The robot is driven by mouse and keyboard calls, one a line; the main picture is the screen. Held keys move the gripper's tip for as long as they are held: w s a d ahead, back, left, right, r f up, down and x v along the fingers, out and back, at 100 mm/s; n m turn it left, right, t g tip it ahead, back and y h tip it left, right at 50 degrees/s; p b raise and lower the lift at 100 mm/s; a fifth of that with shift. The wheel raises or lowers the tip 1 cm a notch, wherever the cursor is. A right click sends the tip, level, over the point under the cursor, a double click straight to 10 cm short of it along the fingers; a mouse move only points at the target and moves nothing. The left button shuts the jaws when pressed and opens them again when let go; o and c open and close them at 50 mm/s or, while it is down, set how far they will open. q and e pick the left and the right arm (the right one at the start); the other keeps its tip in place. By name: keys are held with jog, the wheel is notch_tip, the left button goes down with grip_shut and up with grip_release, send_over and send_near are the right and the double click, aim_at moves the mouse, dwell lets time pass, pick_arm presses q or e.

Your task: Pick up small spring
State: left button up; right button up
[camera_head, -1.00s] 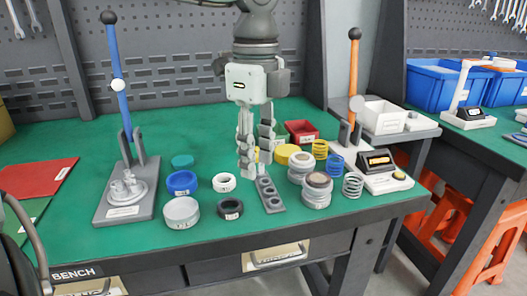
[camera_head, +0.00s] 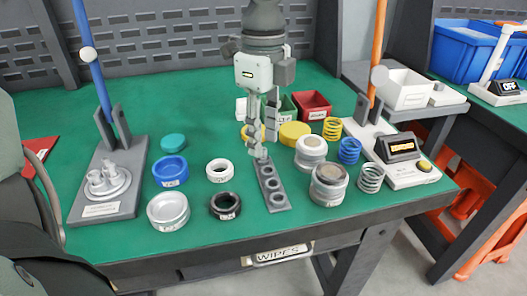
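Three coil springs stand at the right of the green mat. They are a yellow spring (camera_head: 332,128), a blue spring (camera_head: 349,151) and a grey-green spring (camera_head: 371,178). The grey-green one is nearest the front edge; all look similar in size. My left gripper (camera_head: 260,145) hangs fingers-down in the middle, left of the springs and apart from them. Its fingers look parted, seen nearly edge-on, with nothing visible between them. It hides part of a yellow ring behind it. My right gripper is not in view.
A dark slotted holder (camera_head: 271,186) lies just below the gripper. Metal cylinders (camera_head: 328,185) stand between it and the springs. A press with an orange lever (camera_head: 378,55) and a display base (camera_head: 402,150) stands right of the springs. Rings and caps (camera_head: 168,211) lie at left.

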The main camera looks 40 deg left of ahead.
pick_arm(q)
jog(key=shift+f, duration=1.1)
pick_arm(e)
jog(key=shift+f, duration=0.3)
pick_arm(q)
grip_shut()
jog(key=shift+r, duration=0.1)
